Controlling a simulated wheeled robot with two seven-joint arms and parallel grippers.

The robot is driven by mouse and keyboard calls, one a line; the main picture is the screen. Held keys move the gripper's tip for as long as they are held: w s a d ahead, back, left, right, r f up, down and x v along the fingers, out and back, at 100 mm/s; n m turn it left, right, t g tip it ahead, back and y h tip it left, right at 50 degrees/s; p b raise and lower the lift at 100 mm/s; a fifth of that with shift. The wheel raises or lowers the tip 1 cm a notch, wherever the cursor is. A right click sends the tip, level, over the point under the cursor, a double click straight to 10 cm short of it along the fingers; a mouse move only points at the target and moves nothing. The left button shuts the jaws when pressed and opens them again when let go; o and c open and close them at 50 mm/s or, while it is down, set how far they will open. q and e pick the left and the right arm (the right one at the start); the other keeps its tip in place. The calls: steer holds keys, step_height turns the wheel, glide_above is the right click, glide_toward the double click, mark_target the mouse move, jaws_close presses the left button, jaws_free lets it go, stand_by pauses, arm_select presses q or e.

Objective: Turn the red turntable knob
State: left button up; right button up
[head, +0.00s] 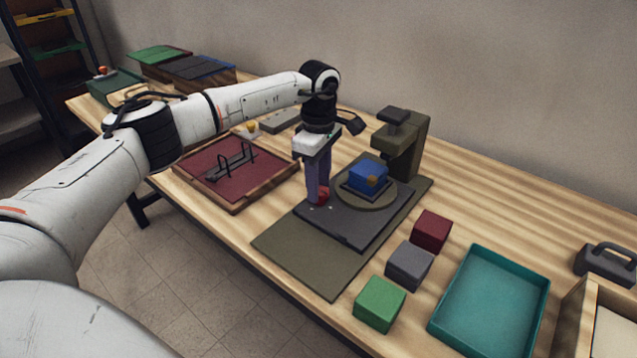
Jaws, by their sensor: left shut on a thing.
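The red knob (324,194) sits at the left edge of the dark turntable base, in the middle of the table. My left gripper (319,194) points down over it and is shut on it, its fingers hiding part of the knob. The round olive turntable plate (379,201) lies to the right on the dark base (345,228). An olive press-like stand (408,150) rises behind the plate. My right gripper is not in view.
Dark red, grey and green cubes (380,302) stand front right of the base, beside a teal tray (492,300). A wooden tray with a maroon lining (225,180) and a black rack lies left of my gripper. Bare tabletop (510,205) runs along the back right.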

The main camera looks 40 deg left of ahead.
arm_select(q)
steer(key=shift+r, duration=0.1)
steer(key=o, duration=1)
steer(key=shift+o, duration=0.2)
step_height(320, 180, up, 10)
steer(key=shift+r+b, duration=0.15)
steer(key=shift+b, duration=0.15)
